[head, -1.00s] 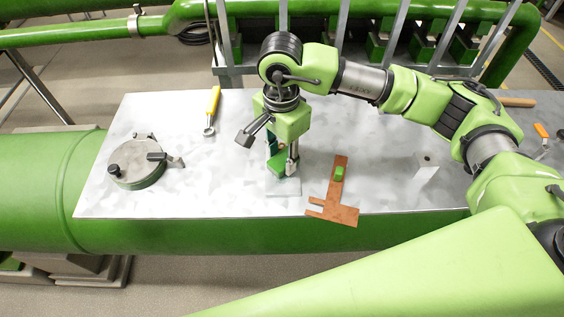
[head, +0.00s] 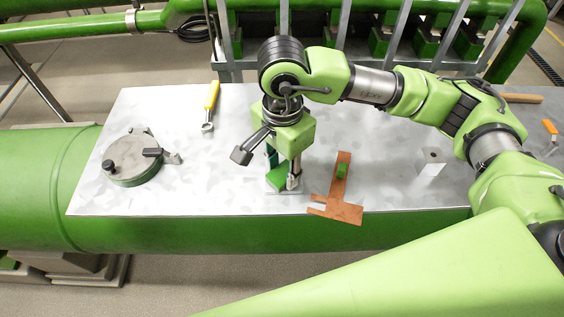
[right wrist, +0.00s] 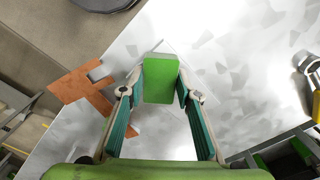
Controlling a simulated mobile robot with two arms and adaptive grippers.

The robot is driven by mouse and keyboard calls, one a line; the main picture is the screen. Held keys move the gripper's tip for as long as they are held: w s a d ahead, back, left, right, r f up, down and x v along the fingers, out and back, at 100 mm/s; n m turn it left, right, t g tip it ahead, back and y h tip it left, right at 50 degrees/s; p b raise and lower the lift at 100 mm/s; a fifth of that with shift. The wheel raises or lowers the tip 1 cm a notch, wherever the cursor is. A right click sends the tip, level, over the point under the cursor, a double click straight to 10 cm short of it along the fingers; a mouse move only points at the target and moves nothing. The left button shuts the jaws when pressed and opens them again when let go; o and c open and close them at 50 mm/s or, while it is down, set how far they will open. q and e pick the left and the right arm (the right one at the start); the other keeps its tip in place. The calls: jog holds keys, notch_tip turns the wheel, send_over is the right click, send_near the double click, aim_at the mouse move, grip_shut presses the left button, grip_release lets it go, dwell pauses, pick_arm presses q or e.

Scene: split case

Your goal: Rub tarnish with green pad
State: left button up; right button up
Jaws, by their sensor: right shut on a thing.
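My right gripper (head: 284,182) is shut on the green pad (head: 274,184), low over the metal tabletop. In the right wrist view the pad (right wrist: 162,80) sits between the two fingertips (right wrist: 160,90). A pale square (head: 288,190) lies on the tabletop under the pad, partly hidden; I cannot tell if the pad touches it. A copper-coloured cut-out piece (head: 341,205) lies to the right of the gripper, with a small green patch or block (head: 342,170) on it. The copper piece also shows in the right wrist view (right wrist: 75,85). My left gripper is not in view.
A round lidded metal device (head: 133,165) stands at the table's left. A yellow-handled tool (head: 211,105) lies at the back left. Open tabletop (head: 100,195) lies at the front left.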

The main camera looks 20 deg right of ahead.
jog(key=shift+s+a+f, duration=0.15)
jog(key=shift+s, duration=0.4)
jog(key=shift+s+a+f, duration=0.1)
jog(key=shift+s+f, duration=0.05)
jog(key=shift+s, duration=0.35)
jog(key=shift+w+r+p, duration=0.15)
jog(key=shift+r+p, duration=0.65)
jog(key=shift+r, duration=2.35)
jog(key=shift+r+p, duration=0.75)
jog(key=shift+r, duration=0.8)
